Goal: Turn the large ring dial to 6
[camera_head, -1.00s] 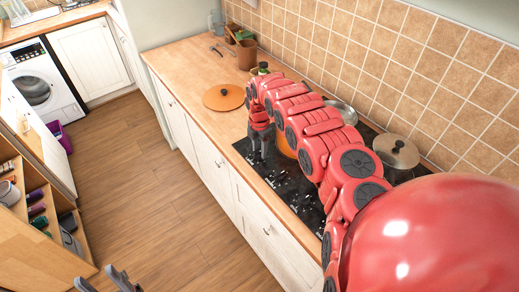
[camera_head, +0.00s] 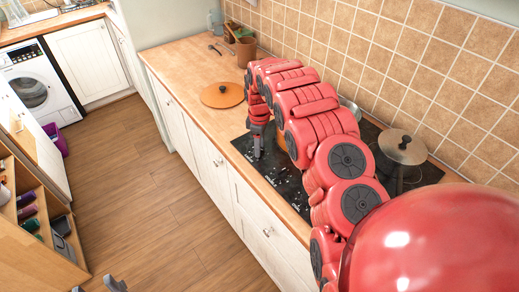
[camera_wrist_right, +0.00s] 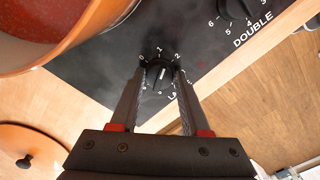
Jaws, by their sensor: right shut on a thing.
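A round black dial (camera_wrist_right: 161,76) with white numbers around it sits on the black hob (camera_wrist_right: 100,65). Its knob has a white line; the number it points at is too small to tell. A second dial (camera_wrist_right: 237,8) stands up and right of it, by the word DOUBLE and numbers including 6. My right gripper (camera_head: 257,148) is at the hob's front left corner. In the wrist view my right gripper (camera_wrist_right: 160,82) is shut on the first dial's knob. My left gripper (camera_head: 95,287) barely shows, fingertips apart.
An orange pot (camera_wrist_right: 50,35) stands on the hob close to my right gripper. An orange lid (camera_head: 222,95) lies on the wooden counter (camera_head: 188,75). A lidded pot (camera_head: 402,150) stands at the hob's right. The tiled wall borders the back.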

